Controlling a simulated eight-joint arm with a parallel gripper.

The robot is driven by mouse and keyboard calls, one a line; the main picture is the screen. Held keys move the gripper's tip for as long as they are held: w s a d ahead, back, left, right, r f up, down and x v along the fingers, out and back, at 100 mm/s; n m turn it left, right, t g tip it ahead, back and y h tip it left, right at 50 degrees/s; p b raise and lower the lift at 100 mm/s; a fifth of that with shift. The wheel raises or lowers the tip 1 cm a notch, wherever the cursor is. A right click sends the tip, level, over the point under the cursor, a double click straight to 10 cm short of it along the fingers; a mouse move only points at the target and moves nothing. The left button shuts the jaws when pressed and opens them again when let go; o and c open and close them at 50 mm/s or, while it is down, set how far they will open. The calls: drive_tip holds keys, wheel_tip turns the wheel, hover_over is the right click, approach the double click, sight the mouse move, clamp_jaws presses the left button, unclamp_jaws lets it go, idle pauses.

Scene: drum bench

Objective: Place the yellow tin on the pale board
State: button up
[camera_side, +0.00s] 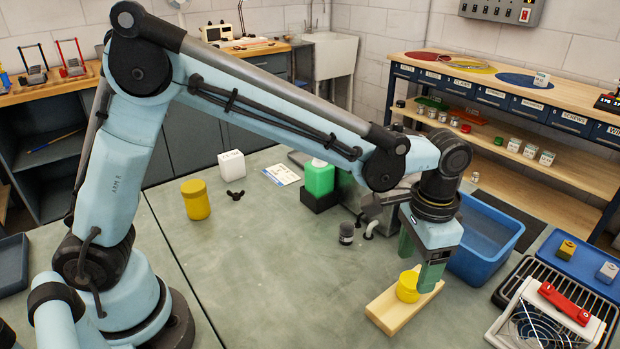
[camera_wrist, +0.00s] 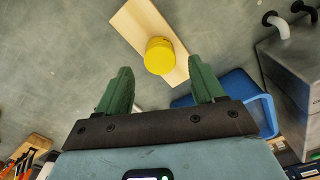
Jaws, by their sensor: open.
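A short yellow tin (camera_side: 407,287) stands upright on the pale board (camera_side: 398,312), a flat wooden piece on the bench. In the wrist view the tin (camera_wrist: 160,57) rests on the board (camera_wrist: 140,25), toward one end of it. My gripper (camera_side: 420,265) is just above and beside the tin, with its green fingers apart. In the wrist view the gripper (camera_wrist: 162,75) is open and the tin shows beyond the gap between the fingertips, with nothing held. I cannot tell whether a finger touches the tin.
A taller yellow jar (camera_side: 195,200) stands at the bench's back left, near a white box (camera_side: 231,165). A blue bin (camera_side: 484,245) is close behind my gripper.

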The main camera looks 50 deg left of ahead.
sight(412, 279)
wheel_tip(412, 279, up, 6)
drive_tip(key=s+a+r+n+t, duration=0.2)
drive_tip(key=s+a+r+t, duration=0.15)
drive_tip(key=a, duration=0.65)
drive_tip(key=s+a+f+n+t, duration=0.3)
drive_tip(key=s+a, duration=0.4)
drive_tip(key=a, duration=0.3)
drive_tip(key=shift+f+t, duration=0.15)
drive_tip(key=shift+t, duration=0.2)
